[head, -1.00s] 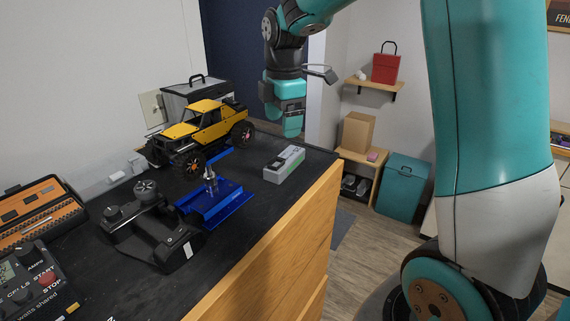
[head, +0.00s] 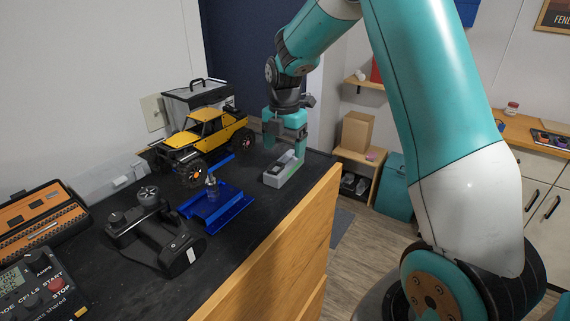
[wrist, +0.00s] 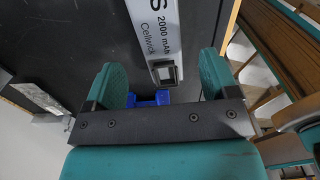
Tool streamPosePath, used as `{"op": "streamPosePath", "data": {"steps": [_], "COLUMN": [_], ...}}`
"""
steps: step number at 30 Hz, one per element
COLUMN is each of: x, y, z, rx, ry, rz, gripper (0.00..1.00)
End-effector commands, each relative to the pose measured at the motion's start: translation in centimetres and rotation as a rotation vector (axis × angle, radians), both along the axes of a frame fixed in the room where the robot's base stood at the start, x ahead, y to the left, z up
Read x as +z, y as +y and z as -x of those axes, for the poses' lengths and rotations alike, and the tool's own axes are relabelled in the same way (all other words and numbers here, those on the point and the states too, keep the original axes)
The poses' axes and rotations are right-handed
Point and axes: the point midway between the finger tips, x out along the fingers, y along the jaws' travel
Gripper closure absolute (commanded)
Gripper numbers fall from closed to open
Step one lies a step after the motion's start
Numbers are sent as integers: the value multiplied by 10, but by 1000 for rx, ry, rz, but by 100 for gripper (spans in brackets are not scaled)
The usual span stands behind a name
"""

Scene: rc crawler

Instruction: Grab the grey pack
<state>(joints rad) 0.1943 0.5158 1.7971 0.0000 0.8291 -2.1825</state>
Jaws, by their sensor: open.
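My gripper (head: 285,146) is open over the far part of the pack. In the wrist view, my gripper (wrist: 162,78) has one finger on each side of the pack's line, with nothing held. Whether the fingertips reach down beside the pack is hard to tell. The fingers hide part of its far end in the head view.
A yellow crawler (head: 206,138) stands left of my gripper. A blue stand (head: 222,207) holding a small metal part and a black transmitter (head: 158,238) lie nearer. A grey case (head: 196,96) stands behind the crawler. The bench's wooden side (head: 290,245) drops to the floor at right.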

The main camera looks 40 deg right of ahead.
Motion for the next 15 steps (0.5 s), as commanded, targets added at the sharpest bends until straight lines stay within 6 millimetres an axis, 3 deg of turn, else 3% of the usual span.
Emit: {"op": "streamPosePath", "data": {"steps": [5, 15], "x": [-11, -56], "y": [0, 0], "z": [1, 1], "rx": [0, -1], "ry": [4, 2], "rz": [-1, 0], "gripper": [20, 20]}}
